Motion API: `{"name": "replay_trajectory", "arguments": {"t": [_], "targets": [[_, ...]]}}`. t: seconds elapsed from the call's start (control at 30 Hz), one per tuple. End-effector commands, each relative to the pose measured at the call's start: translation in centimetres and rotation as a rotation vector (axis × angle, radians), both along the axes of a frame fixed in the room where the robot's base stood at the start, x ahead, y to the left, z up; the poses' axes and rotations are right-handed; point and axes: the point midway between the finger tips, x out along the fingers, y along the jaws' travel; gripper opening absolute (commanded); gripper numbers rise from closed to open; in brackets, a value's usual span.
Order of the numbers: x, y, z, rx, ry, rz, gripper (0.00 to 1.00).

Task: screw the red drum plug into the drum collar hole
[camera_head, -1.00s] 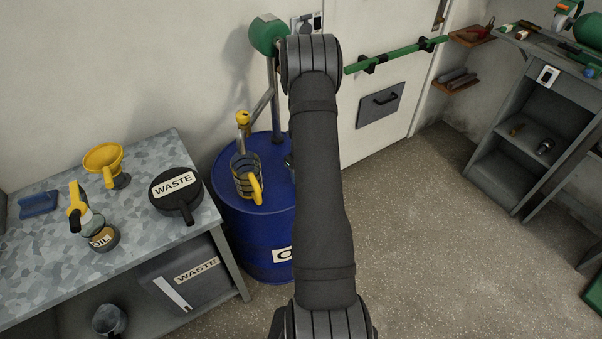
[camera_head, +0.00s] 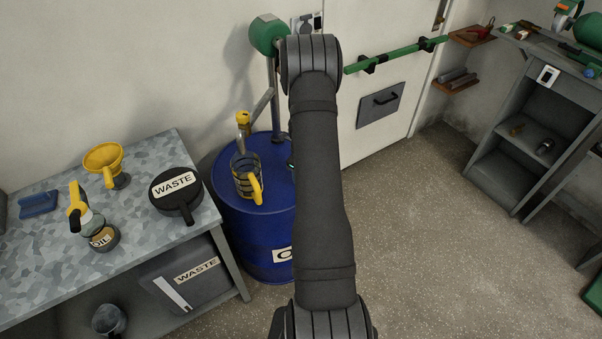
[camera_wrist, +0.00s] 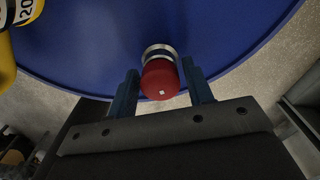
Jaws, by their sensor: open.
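The red drum plug (camera_wrist: 160,82) shows in the wrist view at the silver drum collar (camera_wrist: 158,49) on top of the blue drum (camera_wrist: 95,45). The plug covers part of the collar, and I cannot tell how deep it sits. My gripper (camera_wrist: 160,68) is open, with one blue finger on each side of the plug and a visible gap to both. In the head view the blue drum (camera_head: 252,232) stands behind my arm, which hides the plug, the collar and most of my gripper.
A clear jug with a yellow handle (camera_head: 247,177) stands on the drum, left of my arm. A bench (camera_head: 150,240) at left holds a waste pan (camera_head: 176,207), a yellow funnel (camera_head: 103,157) and an oil can (camera_head: 101,236). The floor (camera_head: 430,235) at right is clear.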

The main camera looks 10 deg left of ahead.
Motion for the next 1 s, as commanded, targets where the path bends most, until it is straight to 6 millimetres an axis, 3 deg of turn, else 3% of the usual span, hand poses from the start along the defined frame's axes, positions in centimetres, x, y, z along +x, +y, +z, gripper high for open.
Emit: {"name": "replay_trajectory", "arguments": {"t": [1.0], "targets": [[-0.02,0.01,0.0,0.0,0.0,0.312,0.47]]}}
